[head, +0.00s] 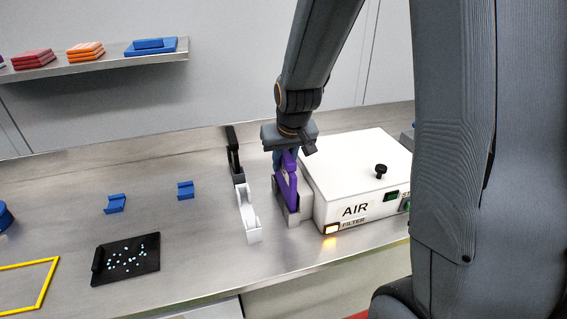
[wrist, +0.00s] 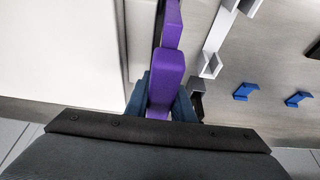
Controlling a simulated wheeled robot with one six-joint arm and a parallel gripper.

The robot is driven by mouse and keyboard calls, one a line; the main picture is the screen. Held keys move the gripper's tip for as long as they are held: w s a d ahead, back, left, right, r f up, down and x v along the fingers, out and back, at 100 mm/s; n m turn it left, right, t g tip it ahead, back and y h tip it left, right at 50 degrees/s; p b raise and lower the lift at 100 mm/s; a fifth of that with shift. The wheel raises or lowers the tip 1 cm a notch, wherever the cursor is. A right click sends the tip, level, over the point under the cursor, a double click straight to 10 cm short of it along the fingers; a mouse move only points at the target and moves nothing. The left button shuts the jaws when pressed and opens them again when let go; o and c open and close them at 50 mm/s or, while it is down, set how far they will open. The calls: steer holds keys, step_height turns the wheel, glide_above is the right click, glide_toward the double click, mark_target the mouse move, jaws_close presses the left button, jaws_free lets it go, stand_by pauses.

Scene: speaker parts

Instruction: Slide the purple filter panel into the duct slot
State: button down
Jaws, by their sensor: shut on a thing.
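The purple filter panel (head: 290,187) is upright at the left side of the white AIR box (head: 340,201). Its lower part is at the grey duct slot (head: 303,213); I cannot tell how deep it sits. My gripper (head: 287,156) is above, pointing down, shut on the panel's upper part. In the wrist view, the blue fingers of my gripper (wrist: 162,98) are on both sides of the purple panel (wrist: 166,72), which runs away close beside the white box (wrist: 65,45). The slot's inside is hidden by the panel.
A white and black holder (head: 247,213) stands just left of the duct. Two blue brackets (head: 115,204) (head: 185,190) and a black tray with pale bits (head: 140,268) lie farther left. The box has a black knob (head: 380,170) and a lit FILTER lamp (head: 332,229).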

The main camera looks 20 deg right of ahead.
mark_target(286, 153)
steer(key=shift+r+p, duration=0.4)
steer(key=shift+r, duration=0.2)
steer(key=shift+p, duration=0.45)
stand_by(1.4)
steer(key=shift+f+b, duration=0.85)
steer(key=shift+f, duration=0.7)
steer(key=c, duration=1.4)
jaws_free()
steer(key=shift+c, duration=0.2)
steer(key=shift+r, duration=0.15)
steer(key=shift+b+v, duration=0.55)
steer(key=shift+v, duration=3.3)
